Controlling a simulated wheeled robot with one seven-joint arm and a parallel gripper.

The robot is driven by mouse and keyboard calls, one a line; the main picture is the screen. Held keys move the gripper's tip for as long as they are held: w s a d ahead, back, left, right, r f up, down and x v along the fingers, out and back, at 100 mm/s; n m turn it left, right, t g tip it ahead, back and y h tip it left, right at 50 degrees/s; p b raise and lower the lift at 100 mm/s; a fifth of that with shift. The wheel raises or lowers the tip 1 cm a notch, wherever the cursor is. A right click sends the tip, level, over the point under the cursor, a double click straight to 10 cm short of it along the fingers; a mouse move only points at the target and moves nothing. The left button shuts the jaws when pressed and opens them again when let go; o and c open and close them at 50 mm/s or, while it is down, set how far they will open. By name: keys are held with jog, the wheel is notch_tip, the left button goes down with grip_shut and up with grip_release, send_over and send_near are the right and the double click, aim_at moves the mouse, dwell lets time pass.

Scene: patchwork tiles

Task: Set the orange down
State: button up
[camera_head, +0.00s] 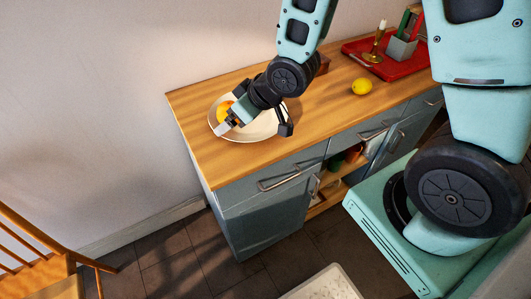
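The orange (224,107) shows at the left end of my gripper (228,117), over the left part of a pale round dish (262,129). A finger crosses in front of the orange, with orange colour visible on both sides of it. My gripper appears shut on the orange; the far finger is hidden. The dish sits near the left end of the wooden counter (200,92). I cannot tell whether the orange touches the dish.
A lemon (362,87) lies on the counter to the right. Behind it a red tray (402,66) holds a grey holder (401,49) and a slim golden-brown item (375,46). A wooden chair (40,262) stands lower left.

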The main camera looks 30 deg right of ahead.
jog(key=s+a+r+n+g+h, duration=0.1)
jog(key=s+r, duration=0.4)
jog(key=s, duration=0.6)
jog(key=s+a+r+n+g+h, duration=0.1)
jog(key=s+r+g, duration=0.4)
jog(key=s, duration=0.6)
jog(key=a+h, duration=0.1)
jog(key=a, duration=0.1)
jog(key=shift+a+r+g+h, duration=0.2)
jog(key=shift+a+g+h, duration=0.1)
jog(key=shift+a, duration=0.05)
